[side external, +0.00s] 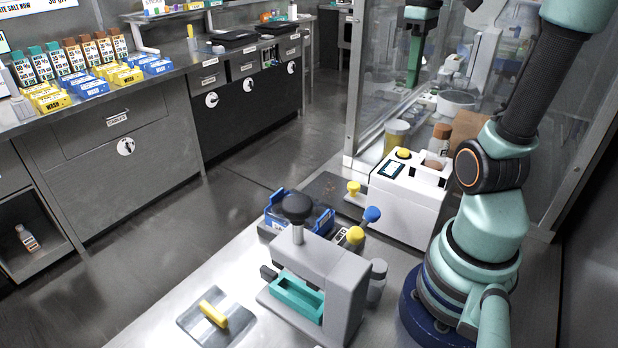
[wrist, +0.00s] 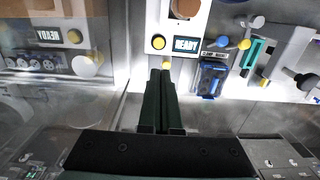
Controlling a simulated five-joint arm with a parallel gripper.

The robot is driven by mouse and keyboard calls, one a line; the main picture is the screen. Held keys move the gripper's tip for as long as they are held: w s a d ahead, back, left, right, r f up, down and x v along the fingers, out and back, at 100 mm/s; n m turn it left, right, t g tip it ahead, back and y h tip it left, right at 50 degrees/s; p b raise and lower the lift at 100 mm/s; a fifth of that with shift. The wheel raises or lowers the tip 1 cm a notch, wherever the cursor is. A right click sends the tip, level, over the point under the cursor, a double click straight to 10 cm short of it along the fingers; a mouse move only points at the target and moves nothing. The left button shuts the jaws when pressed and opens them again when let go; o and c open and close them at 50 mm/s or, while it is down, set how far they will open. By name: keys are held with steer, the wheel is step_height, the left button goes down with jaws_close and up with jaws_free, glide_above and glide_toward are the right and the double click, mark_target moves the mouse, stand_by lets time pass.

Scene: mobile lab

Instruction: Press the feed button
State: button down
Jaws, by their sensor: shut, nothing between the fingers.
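A white machine (side external: 402,205) stands on the bench beside my arm's base. Its top has a round yellow button (side external: 403,153) next to a small dark display (side external: 390,169). In the wrist view the button (wrist: 158,42) sits left of the display (wrist: 185,45), which reads READY. A yellow knob (side external: 353,187) sticks out at the machine's front; it also shows in the wrist view (wrist: 166,65). No feed label is legible. My gripper (side external: 412,86) is shut and empty, raised above the machine. In the wrist view its fingertips (wrist: 160,72) appear just below the knob.
A clear glass panel (side external: 375,70) stands behind the machine; the wrist view shows the machine mirrored in it. Space above the button looks clear.

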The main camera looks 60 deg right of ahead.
mark_target(403, 151)
steer(key=shift+s+d, duration=0.1)
steer(key=shift+d, duration=0.05)
steer(key=f, duration=1.4)
steer(key=shift+s, duration=0.2)
steer(key=shift+s+f, duration=0.1)
steer(key=shift+f, duration=1)
step_height(403, 151, up, 15)
steer(key=shift+w, duration=0.45)
steer(key=shift+r, duration=0.1)
